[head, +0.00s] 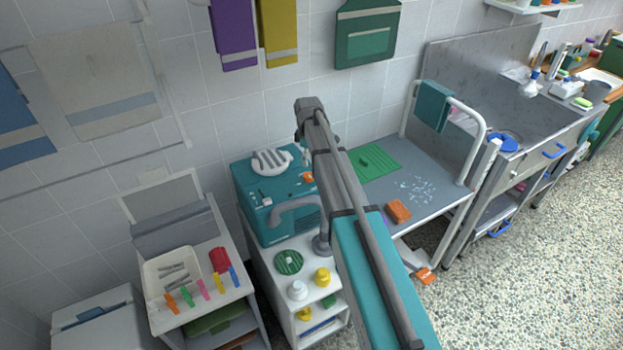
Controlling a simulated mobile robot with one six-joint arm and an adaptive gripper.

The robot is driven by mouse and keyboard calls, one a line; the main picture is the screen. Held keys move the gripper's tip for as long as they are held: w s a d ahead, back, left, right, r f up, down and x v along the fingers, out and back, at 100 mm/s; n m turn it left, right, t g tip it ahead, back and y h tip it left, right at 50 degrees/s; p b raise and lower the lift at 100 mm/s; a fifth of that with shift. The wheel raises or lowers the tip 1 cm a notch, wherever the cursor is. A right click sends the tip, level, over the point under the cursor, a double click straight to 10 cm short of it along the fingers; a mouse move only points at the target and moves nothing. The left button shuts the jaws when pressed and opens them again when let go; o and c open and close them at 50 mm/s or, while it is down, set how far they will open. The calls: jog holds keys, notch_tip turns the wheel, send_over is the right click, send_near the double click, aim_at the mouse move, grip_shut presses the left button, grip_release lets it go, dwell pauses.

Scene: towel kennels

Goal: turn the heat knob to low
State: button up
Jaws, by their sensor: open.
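A teal machine (283,226) stands on a white shelf cart against the wall. Its upper face carries a white slotted vent (271,161), a small orange part (307,177) and a small pale part (267,201). I cannot tell which part is the heat knob or read its setting. My arm reaches up from the bottom right, passing to the right of the machine. My gripper (300,134) is open at the arm's far end, above and behind the machine's right side, apart from it. Its fingers are small and partly hidden by my arm.
A grey hose (293,204) runs along the machine's front. The white cart (272,318) holds a green striped disc and jars. Left is a table with a pale tray (163,310) and coloured clips. Right is a grooming table (437,186) with a green mat and orange block.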

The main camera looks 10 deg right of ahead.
aim_at(309, 174)
jog(key=shift+f+b, duration=3.8)
jog(key=shift+f, duration=0.3)
jog(key=shift+c, duration=0.3)
jog(key=c, duration=1.1)
jog(key=shift+d, duration=0.25)
jog(key=shift+a, duration=0.15)
